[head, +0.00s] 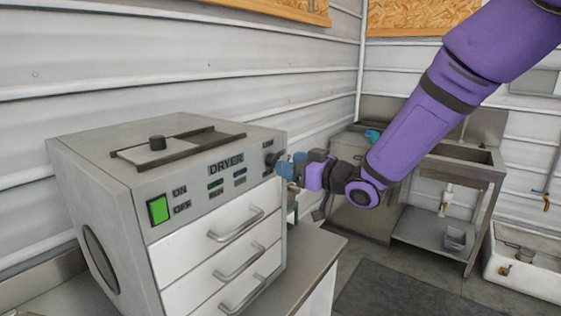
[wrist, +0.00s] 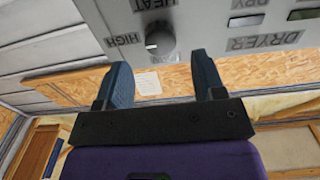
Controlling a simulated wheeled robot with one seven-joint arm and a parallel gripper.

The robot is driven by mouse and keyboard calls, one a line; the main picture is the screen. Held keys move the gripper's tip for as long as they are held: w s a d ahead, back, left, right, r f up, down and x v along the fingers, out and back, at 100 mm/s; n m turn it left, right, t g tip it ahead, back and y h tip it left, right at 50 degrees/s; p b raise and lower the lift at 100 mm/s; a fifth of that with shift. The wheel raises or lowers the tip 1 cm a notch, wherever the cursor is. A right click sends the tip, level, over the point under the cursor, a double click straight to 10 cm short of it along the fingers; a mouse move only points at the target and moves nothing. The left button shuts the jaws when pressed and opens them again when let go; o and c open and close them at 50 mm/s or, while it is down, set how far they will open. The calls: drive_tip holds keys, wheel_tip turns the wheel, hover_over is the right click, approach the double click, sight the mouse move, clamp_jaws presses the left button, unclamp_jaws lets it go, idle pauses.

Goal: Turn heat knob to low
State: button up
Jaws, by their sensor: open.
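The grey dryer (head: 215,205) stands at the left in the head view. Its heat knob (head: 271,159) is a small dark knob at the right end of the front panel, partly hidden by my gripper (head: 285,168). In the wrist view the panel appears upside down.
A green-lit on/off switch (head: 158,209) is at the panel's left. A metal sink unit (head: 460,160) stands behind my arm, and a white basin (head: 525,262) is at the right. The floor between is clear.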

sight(272, 160)
drive_tip(key=shift+x, duration=2.05)
drive_tip(key=c, duration=0.9)
